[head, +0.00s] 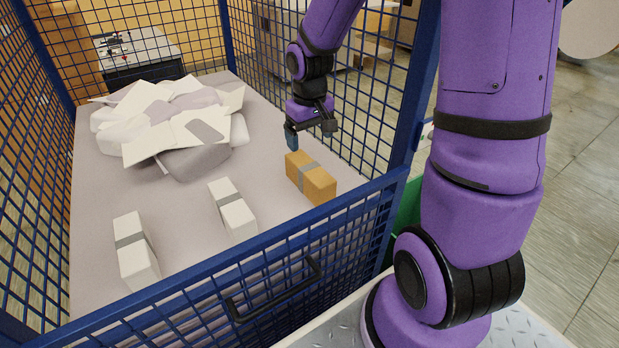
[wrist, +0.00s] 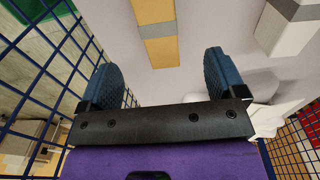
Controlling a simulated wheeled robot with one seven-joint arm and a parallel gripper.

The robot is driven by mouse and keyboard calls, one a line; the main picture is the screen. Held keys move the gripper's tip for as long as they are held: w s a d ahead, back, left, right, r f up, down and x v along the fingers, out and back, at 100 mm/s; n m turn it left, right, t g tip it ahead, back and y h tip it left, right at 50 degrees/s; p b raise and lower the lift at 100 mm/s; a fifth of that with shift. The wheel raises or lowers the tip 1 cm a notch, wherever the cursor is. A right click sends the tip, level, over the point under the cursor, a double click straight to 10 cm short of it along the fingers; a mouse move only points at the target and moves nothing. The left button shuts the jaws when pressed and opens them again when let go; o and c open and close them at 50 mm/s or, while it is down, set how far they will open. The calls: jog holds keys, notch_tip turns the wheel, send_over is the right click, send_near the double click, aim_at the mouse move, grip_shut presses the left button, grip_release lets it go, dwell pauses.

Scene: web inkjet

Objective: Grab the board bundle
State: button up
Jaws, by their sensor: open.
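The board bundle (head: 318,184) is a tan-brown block with a grey band around its middle. It lies on the pale floor of the blue mesh cage, near the right wall. My gripper (head: 309,134) is open and empty above and just behind it, apart from it. In the wrist view the bundle (wrist: 152,14) shows at the top middle, its long side pointing toward the gap between my two blue fingers (wrist: 163,78). Its far end is cut off by the picture's top edge.
Two white banded bundles, one in the middle (head: 240,221) and one at left (head: 147,267), lie in the cage. A heap of white sheets and grey bags (head: 185,130) fills the back. Blue mesh walls (head: 300,250) stand close in front and at right.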

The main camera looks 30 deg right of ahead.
aim_at(309, 168)
jog(key=f, duration=0.2)
jog(key=w+f, duration=0.1)
jog(key=shift+d+f, duration=0.35)
notch_tip(309, 168, down, 6)
jog(key=shift+w+r, duration=0.1)
jog(key=shift+w+d+f, duration=0.1)
jog(key=shift+w+f, duration=0.05)
jog(key=shift+f, duration=1.1)
jog(key=shift+w+f, duration=0.1)
jog(key=shift+f, duration=1.15)
jog(key=shift+c, duration=0.2)
jog(key=c, duration=1.1)
jog(key=shift+c, duration=0.3)
jog(key=shift+r, duration=0.1)
